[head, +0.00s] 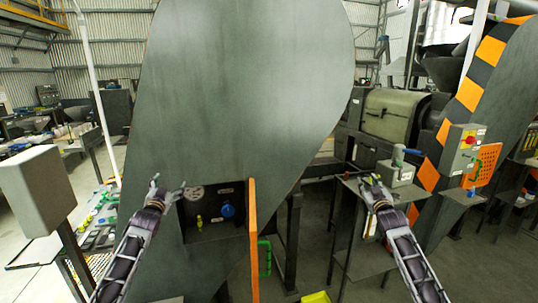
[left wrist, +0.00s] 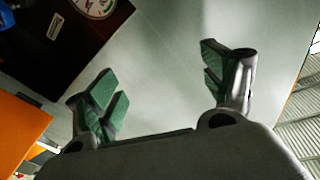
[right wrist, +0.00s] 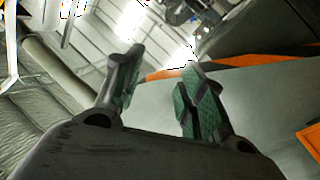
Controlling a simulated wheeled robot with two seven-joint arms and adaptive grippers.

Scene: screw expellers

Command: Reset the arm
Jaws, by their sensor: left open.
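My left arm reaches up from the lower left in the head view, and its gripper (head: 167,188) is in front of the large grey panel, left of a dark recess. In the left wrist view the green-padded fingers of my left gripper (left wrist: 165,85) are spread wide with nothing between them. My right arm comes in from the lower right, and its gripper (head: 374,182) appears in front of a small stand. In the right wrist view the fingers of my right gripper (right wrist: 160,85) are apart, less widely than the left ones, and empty.
The tall grey panel (head: 240,90) fills the middle. Its recess holds a blue knob (head: 228,211) and a gauge (head: 196,193). An orange door (head: 253,240) juts out beside the recess. A control box (head: 465,150) with a red button stands right; a grey box (head: 38,188) stands left.

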